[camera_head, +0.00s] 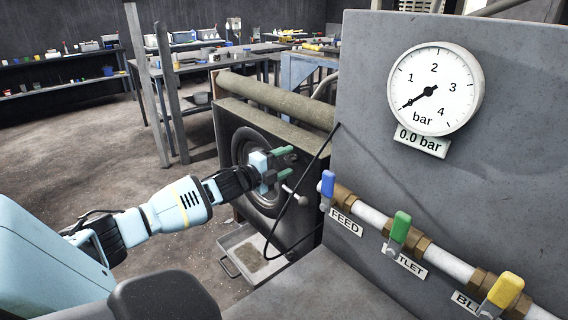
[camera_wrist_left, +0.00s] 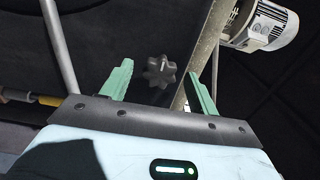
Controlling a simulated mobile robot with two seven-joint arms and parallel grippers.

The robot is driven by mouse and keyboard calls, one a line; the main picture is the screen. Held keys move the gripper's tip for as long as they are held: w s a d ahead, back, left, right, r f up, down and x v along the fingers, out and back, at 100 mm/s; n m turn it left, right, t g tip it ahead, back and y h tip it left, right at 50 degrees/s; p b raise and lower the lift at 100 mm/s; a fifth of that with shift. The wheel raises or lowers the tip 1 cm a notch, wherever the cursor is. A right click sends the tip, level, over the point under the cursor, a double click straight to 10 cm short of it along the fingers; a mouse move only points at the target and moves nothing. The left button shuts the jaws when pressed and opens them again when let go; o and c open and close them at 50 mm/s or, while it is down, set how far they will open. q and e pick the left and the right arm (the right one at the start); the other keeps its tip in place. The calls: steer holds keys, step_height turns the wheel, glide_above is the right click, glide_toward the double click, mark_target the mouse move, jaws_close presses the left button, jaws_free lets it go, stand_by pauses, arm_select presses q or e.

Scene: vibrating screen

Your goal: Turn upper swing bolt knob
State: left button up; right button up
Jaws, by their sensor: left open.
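The swing bolt knob (camera_wrist_left: 159,72) is a dark, lobed star knob in the left wrist view. It lies between and a little beyond the two green fingertips of my left gripper (camera_wrist_left: 158,85). The fingers are apart and do not visibly touch the knob. In the head view my left gripper (camera_head: 287,163) is held in front of the dark round cover (camera_head: 262,205) of the machine, with its green fingers apart. I cannot make out the knob in the head view. My right gripper is not in view.
A grey panel carries a pressure gauge (camera_head: 435,89) at 0.0 bar and a pipe with blue, green and yellow valve handles (camera_head: 398,227). A black cable hangs beside the cover. A metal tray (camera_head: 238,262) is below. A motor (camera_wrist_left: 265,25) shows in the wrist view.

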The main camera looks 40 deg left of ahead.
arm_select(q)
steer(key=shift+c, duration=0.3)
steer(key=c, duration=0.9)
